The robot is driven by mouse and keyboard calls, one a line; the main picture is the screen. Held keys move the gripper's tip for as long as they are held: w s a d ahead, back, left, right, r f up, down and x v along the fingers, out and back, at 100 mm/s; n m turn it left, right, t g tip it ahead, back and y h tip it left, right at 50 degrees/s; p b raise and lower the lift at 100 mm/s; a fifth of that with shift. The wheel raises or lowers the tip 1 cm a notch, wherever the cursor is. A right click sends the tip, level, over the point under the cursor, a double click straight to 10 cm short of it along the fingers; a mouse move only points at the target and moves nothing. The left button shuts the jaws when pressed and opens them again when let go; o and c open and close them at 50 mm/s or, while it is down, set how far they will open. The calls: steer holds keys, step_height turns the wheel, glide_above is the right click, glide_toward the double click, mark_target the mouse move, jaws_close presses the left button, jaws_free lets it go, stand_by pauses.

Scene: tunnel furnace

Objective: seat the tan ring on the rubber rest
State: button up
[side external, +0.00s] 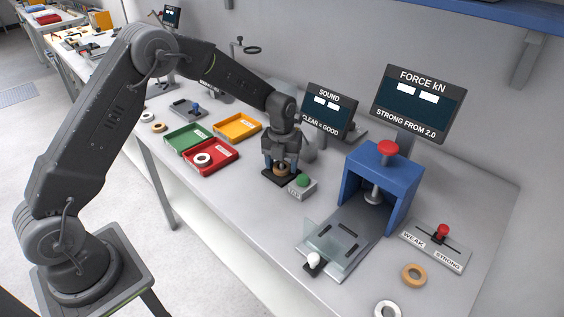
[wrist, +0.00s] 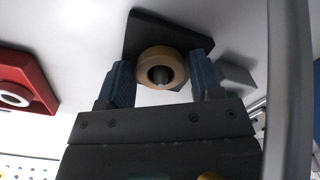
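The tan ring (wrist: 148,60) is between the two blue-grey fingers of my gripper (wrist: 162,72) in the wrist view, with a finger close against each side. My gripper looks shut on it. In the side view, my gripper (side external: 281,165) points down over the dark square rubber rest (side external: 270,178), and the ring shows small between the fingers. The rest also shows behind the ring in the wrist view (wrist: 146,30). The ring is on or just above the rest; I cannot tell whether they touch. Part of the rest is hidden by the ring and fingers.
A grey box with a green button (side external: 302,186) stands right beside the rest. Red (side external: 222,165), green (side external: 181,138) and yellow (side external: 237,127) trays lie to the left; the red one holds a pale ring. A blue press (side external: 402,190) and another tan ring (side external: 413,275) are right.

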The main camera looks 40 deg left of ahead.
steer(key=o, duration=0.4)
steer(key=shift+c, duration=0.2)
step_height(320, 180, up, 13)
steer(key=s+d+r+n+t, duration=0.1)
steer(key=s+r+n+t, duration=0.1)
steer(key=s+r+n, duration=0.6)
steer(key=s+d+r+n+t, duration=0.1)
steer(key=s+d+n+t, duration=0.1)
steer(key=s+n, duration=2)
steer(key=shift+r+t, duration=0.2)
steer(key=shift+t, duration=0.6)
